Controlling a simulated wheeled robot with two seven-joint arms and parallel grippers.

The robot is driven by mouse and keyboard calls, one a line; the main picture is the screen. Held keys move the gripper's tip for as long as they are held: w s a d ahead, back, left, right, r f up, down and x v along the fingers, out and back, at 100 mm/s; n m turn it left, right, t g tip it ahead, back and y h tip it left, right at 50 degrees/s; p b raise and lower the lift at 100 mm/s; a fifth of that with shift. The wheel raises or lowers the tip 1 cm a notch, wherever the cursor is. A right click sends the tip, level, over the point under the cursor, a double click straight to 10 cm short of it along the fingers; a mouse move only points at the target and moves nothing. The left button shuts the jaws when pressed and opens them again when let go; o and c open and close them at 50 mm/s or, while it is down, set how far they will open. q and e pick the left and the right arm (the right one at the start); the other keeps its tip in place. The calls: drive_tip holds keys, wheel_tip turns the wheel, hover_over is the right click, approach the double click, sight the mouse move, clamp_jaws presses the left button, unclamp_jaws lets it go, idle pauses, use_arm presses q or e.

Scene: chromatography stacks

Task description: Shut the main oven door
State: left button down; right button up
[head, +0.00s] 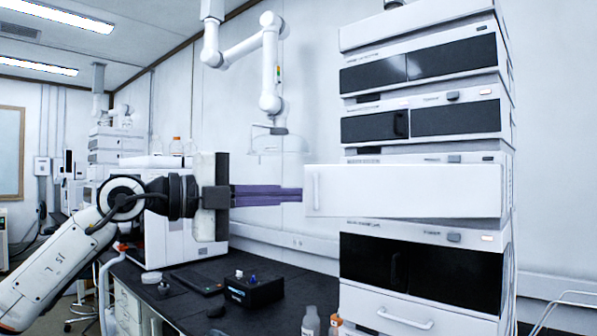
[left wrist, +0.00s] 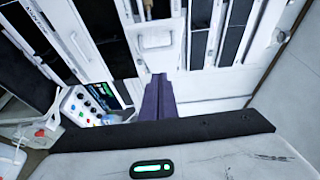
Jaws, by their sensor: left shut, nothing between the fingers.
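The main oven door (head: 420,191) is a plain white panel with a slim vertical handle near its left end, at mid-height of the instrument stack. It stands open, its left end jutting past the stack's left side. My left gripper (head: 301,195) has its purple fingers shut together and empty, pointing right. Their tips are at the door's left end in the head view; whether they touch it or pass behind it I cannot tell. The fingers also show in the left wrist view (left wrist: 158,80), pointing at white and dark fronts. My right gripper is not in view.
Dark-fronted modules (head: 425,60) stand above the door and another (head: 420,268) below. A small black box (head: 254,289) and bottles (head: 311,321) stand on the black bench. A white jointed arm (head: 270,70) hangs behind. Another instrument stands behind my left arm.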

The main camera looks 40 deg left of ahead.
use_arm(q)
drive_tip(key=shift+w+a+p, duration=0.2)
drive_tip(key=shift+w+p, duration=0.35)
drive_tip(key=shift+w, duration=0.75)
drive_tip(key=shift+w+a+p, duration=0.15)
drive_tip(key=shift+w+p, duration=0.4)
drive_tip(key=shift+w, duration=0.7)
drive_tip(key=shift+f, duration=0.1)
